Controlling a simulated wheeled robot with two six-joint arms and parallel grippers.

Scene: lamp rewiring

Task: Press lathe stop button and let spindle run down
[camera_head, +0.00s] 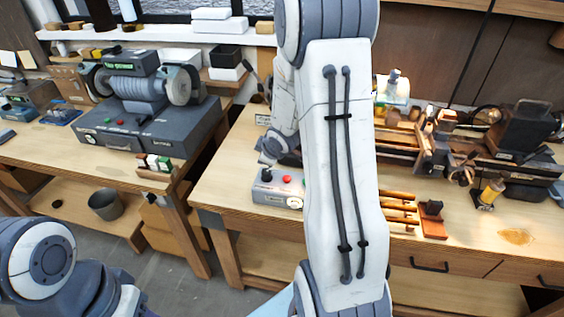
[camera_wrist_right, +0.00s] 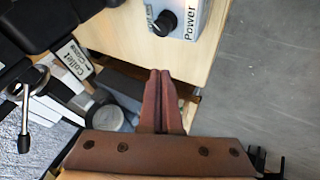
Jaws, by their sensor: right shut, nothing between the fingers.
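The grey control box (camera_head: 272,192) stands near the front left corner of the lathe bench, with a red button (camera_head: 287,179) on top. In the right wrist view part of a grey box (camera_wrist_right: 198,38) marked "Power" shows, with a black knob (camera_wrist_right: 165,22); no red button shows there. My right gripper (camera_wrist_right: 160,73) is shut and empty, its brown fingers pointing towards the box with a gap in the picture. In the head view my right arm hides part of the lathe (camera_head: 470,150); whether the spindle turns cannot be told. My left gripper is out of view.
A bench grinder (camera_head: 143,92) on a grey cabinet stands on the left bench. Wooden-handled tools (camera_head: 400,208) lie right of my arm. A "Collet" label (camera_wrist_right: 73,60) and a round grey item (camera_wrist_right: 104,116) show in the wrist view. Floor lies between the benches.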

